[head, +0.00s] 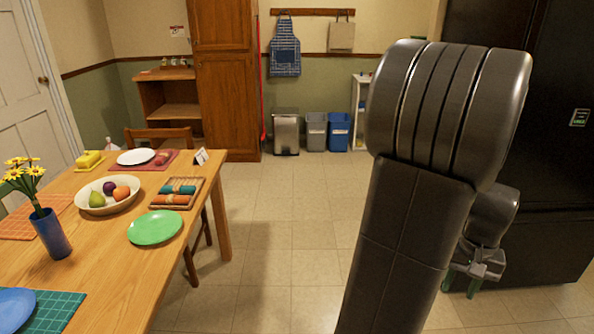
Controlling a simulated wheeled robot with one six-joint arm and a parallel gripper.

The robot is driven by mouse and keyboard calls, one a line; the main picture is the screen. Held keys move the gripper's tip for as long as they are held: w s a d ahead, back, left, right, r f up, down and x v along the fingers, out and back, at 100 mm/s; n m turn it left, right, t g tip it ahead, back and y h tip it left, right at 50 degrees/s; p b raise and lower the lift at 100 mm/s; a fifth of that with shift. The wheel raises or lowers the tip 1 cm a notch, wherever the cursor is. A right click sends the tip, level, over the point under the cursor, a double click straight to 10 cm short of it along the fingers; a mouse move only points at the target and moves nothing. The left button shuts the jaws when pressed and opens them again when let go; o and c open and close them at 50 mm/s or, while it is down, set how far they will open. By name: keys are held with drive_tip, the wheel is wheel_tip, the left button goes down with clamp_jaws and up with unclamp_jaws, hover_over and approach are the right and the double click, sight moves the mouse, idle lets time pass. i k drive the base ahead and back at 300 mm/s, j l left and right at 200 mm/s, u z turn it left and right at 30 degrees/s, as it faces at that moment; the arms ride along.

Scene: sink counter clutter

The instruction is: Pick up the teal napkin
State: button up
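The teal napkin (178,189) is rolled up and lies in a shallow wooden tray (198,186) on the wooden table at the left. Rolled orange napkins lie next to it in the same tray, such as the near one (170,200). My gripper (461,286) is at the lower right, pointing down beside the dark cabinet, well away from the table. Its two green-tipped fingers are apart, with nothing seen between them. My arm hides part of the gripper's surroundings.
The table (115,255) also holds a green plate (155,229), a fruit bowl (98,207), a blue flower vase (52,236), and a small card (201,157) behind the tray. A chair (160,134) stands behind the table. The tiled floor (275,230) in the middle is clear.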

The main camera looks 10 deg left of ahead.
sight(177, 189)
drive_tip(key=i+u, duration=0.3)
drive_tip(key=u, duration=0.15)
drive_tip(key=i+u, duration=0.3)
drive_tip(key=u, duration=0.15)
drive_tip(key=i+l+u, duration=0.2)
drive_tip(key=u, duration=0.25)
drive_tip(key=i+l+u, duration=0.3)
drive_tip(key=u, duration=0.2)
drive_tip(key=i+l+u, duration=0.2)
drive_tip(key=u, duration=0.25)
drive_tip(key=i+l+u, duration=0.25)
drive_tip(key=u, duration=0.2)
drive_tip(key=i+l+u, duration=0.1)
drive_tip(key=l+u, duration=0.3)
drive_tip(key=i+l+u, duration=0.1)
drive_tip(key=l+u, duration=0.35)
drive_tip(key=i+l+u, duration=0.1)
drive_tip(key=l+u, duration=0.2)
drive_tip(key=l, duration=0.25)
